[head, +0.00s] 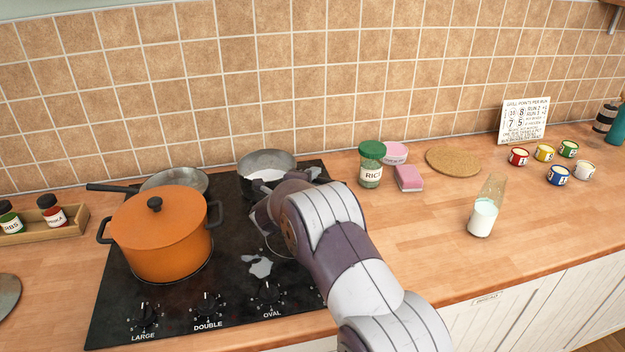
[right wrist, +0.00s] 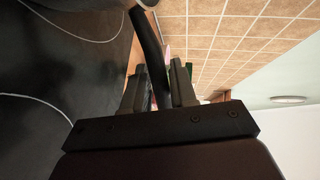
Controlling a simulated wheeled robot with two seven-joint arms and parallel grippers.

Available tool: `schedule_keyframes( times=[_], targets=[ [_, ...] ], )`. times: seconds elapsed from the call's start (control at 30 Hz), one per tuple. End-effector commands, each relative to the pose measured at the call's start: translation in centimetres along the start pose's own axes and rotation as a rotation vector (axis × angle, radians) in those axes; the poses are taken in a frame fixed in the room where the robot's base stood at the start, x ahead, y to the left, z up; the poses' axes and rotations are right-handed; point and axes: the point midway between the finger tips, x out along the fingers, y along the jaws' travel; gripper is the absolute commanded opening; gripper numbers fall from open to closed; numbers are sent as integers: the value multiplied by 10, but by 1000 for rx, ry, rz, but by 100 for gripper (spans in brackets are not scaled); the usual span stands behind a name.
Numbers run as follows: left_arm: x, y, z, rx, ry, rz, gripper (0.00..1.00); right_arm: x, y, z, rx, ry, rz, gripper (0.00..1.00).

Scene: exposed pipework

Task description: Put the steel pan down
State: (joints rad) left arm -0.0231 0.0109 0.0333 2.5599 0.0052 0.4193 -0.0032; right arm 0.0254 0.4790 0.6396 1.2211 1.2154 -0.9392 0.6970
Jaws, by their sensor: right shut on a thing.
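A steel pan (head: 266,160) is at the back right of the black hob, with a pale patch inside it. My right gripper (head: 262,213) is in front of this pan, mostly hidden by my own arm. In the right wrist view, my right gripper (right wrist: 158,88) is shut on a black handle (right wrist: 148,40), with a finger on each side. The handle's join to the pan is hidden in the head view. I cannot tell whether the pan's base touches the hob. My left gripper is not in view.
An orange lidded pot (head: 158,240) stands on the left of the hob (head: 225,290). Behind it is another steel pan (head: 172,178) with a dark handle. A white spill (head: 260,267) lies on the hob. A rice jar (head: 371,166) and pink sponge (head: 408,178) stand to the right.

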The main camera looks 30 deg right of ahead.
Motion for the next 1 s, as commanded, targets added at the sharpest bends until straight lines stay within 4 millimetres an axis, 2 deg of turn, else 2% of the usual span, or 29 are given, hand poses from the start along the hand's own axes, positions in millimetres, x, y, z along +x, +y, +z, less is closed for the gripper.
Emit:
schedule_keyframes(
  times=[0.17, 0.2, 0.27, 0.5, 0.6, 0.63, 1.0],
  targets=[
    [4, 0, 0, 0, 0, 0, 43, 1, 2, 0, 4, 0, -3, 0],
    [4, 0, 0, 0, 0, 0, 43, 1, 4, 0, 0, 0, 0, 33],
    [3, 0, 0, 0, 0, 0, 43, 1, 3, 0, 0, 0, 0, 52],
    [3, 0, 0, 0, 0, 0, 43, 1, 3, 0, -1, 0, 0, 52],
    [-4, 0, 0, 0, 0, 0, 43, -1, -4, 0, 0, 0, 0, 52],
    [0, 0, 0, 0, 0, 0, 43, -5, -1, 0, -1, -2, 0, 52],
    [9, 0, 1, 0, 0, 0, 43, -96, 0, 0, -1, -3, 0, 52]
  ],
)
